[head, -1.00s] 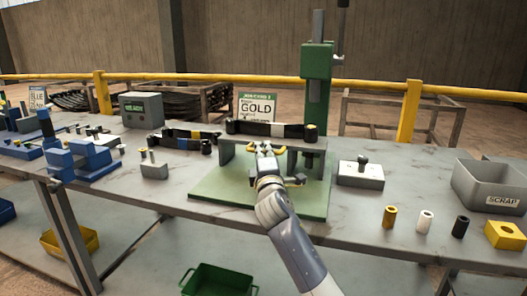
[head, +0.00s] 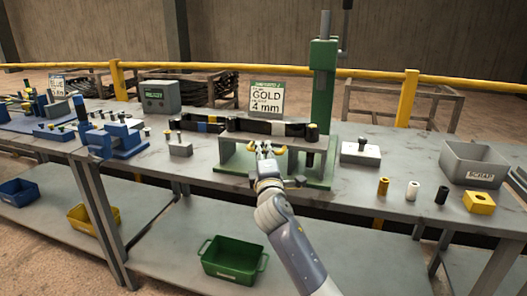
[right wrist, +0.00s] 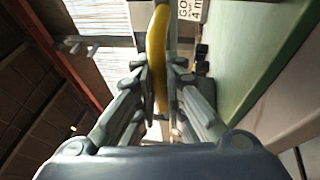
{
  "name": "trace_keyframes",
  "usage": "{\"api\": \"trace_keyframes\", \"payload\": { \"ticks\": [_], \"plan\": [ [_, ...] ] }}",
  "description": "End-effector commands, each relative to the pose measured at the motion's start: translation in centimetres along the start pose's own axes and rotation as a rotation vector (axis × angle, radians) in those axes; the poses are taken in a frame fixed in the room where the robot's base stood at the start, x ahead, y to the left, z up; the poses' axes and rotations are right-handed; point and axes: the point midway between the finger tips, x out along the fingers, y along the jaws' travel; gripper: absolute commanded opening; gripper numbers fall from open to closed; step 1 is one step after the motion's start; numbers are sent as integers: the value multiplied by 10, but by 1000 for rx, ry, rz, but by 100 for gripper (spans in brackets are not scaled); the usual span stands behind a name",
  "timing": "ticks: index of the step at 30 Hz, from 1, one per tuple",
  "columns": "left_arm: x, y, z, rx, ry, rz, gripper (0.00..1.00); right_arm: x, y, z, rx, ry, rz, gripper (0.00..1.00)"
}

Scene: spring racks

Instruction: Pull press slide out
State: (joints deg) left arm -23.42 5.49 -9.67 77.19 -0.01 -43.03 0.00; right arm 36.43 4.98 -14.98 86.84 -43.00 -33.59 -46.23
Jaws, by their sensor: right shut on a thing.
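The press (head: 323,85) is a tall green column with a green base plate (head: 318,184) on the workbench. The grey press slide (head: 228,148) is a raised bridge in front of the column, near the plate's front edge. A black bar with a pale band (head: 256,126) lies across its top. A yellow handle (head: 281,149) is on its front. My right gripper (head: 265,152) is shut on this handle; in the right wrist view the yellow handle (right wrist: 159,60) runs between the fingers. My left gripper is out of view.
A grey block (head: 360,152) stands right of the press, then several small cylinders, a yellow block (head: 479,202) and a scrap bin (head: 474,163). Blue fixtures (head: 118,140) and a small grey block (head: 180,148) stand left. A green crate (head: 232,262) sits on the lower shelf.

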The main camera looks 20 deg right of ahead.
Motion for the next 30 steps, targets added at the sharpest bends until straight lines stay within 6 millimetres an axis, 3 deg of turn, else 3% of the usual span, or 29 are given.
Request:
{"api": "trace_keyframes", "payload": {
  "ticks": [8,9,11,23,30],
  "plan": [
    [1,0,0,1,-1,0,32,-2,-6,-4,1,7,-9,0],
    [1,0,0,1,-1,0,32,-2,-6,-4,1,7,-9,19],
    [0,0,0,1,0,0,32,-2,-6,-4,1,7,-9,31],
    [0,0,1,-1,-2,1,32,-5,-3,-2,1,4,-5,31],
    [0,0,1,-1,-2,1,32,-37,-5,-2,1,5,-7,31]
  ]
}}
